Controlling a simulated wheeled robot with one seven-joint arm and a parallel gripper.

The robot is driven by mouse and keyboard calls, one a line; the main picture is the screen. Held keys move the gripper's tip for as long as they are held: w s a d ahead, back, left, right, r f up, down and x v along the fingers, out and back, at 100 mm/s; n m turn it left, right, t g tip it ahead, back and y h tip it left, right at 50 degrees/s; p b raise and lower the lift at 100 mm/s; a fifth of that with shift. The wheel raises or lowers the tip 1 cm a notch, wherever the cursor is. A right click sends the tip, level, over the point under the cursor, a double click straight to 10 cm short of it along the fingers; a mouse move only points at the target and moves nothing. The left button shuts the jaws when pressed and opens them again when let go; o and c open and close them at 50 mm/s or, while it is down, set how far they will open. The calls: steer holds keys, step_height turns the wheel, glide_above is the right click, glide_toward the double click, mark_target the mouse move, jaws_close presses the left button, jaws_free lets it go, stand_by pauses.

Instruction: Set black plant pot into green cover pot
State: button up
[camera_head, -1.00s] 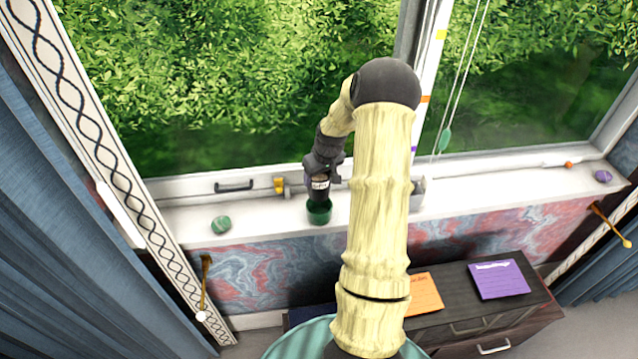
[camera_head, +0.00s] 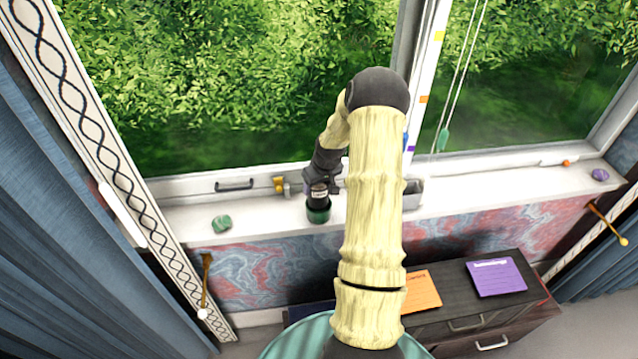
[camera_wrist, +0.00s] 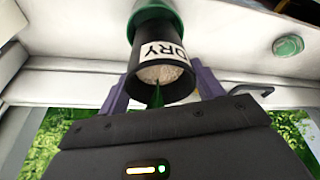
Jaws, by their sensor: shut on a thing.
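The black plant pot (camera_wrist: 164,72) has a white label reading "DRY" and pale soil with a green shoot inside. My gripper (camera_wrist: 160,82) is shut on it, with a purple finger on each side. The pot also shows in the head view (camera_head: 318,192), below my wrist. The green cover pot (camera_head: 319,215) stands on the white windowsill directly under it. In the wrist view the green cover pot (camera_wrist: 155,14) surrounds the far, lower end of the black pot. The black pot's base is hidden, so I cannot tell how deep it sits.
A green stone-like object (camera_head: 222,224) lies on the sill (camera_head: 265,219) to the left. A purple one (camera_head: 600,174) is at the far right. A yellow window fitting (camera_head: 280,184) is behind the pots. A dark cabinet (camera_head: 440,320) stands below, right.

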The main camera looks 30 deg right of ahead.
steer(key=shift+f+b, duration=0.35)
steer(key=shift+f, duration=0.2)
steer(key=o, duration=1.8)
steer(key=shift+r, duration=0.1)
steer(key=shift+d+r+p, duration=0.1)
steer(key=shift+r+p, duration=0.3)
steer(key=shift+r, duration=0.45)
steer(key=b+v, duration=0.3)
steer(key=v, duration=0.8)
steer(key=shift+r, duration=0.2)
steer(key=shift+s, duration=0.15)
